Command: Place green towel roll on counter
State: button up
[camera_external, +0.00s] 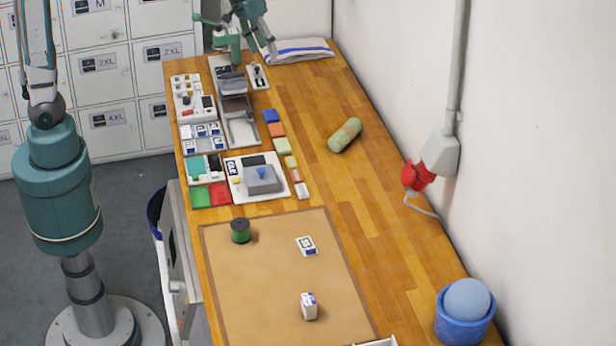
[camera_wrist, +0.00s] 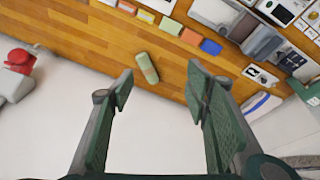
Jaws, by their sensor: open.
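The green towel roll (camera_external: 345,135) lies on its side on the wooden counter (camera_external: 385,190), right of the row of coloured blocks, with a tan band around its middle. In the wrist view the roll (camera_wrist: 147,68) lies beyond my fingertips, near the counter's wall-side edge. My gripper (camera_external: 260,35) is at the far end of the counter, above it and well apart from the roll. In the wrist view my gripper (camera_wrist: 160,90) is open, with nothing between its fingers.
A folded white and blue cloth (camera_external: 300,50) lies at the far end. A red plug in a wall socket (camera_external: 418,175) juts over the right edge. A blue pot with a ball (camera_external: 465,310) stands near right. A brown mat (camera_external: 270,285) holds a green spool (camera_external: 240,231) and small boxes. Counter around the roll is clear.

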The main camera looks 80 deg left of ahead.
jog(key=s+f+m+t, duration=0.2)
jog(key=s, duration=1.4)
jog(key=s+f+m+t, duration=0.1)
jog(key=s+f+m, duration=0.1)
jog(key=s, duration=1.4)
jog(key=shift+s+f+m+t, duration=0.25)
jog(key=shift+s+m+t, duration=0.05)
jog(key=shift+t, duration=0.1)
jog(key=shift+d+f, duration=0.1)
jog(key=shift+f, duration=0.05)
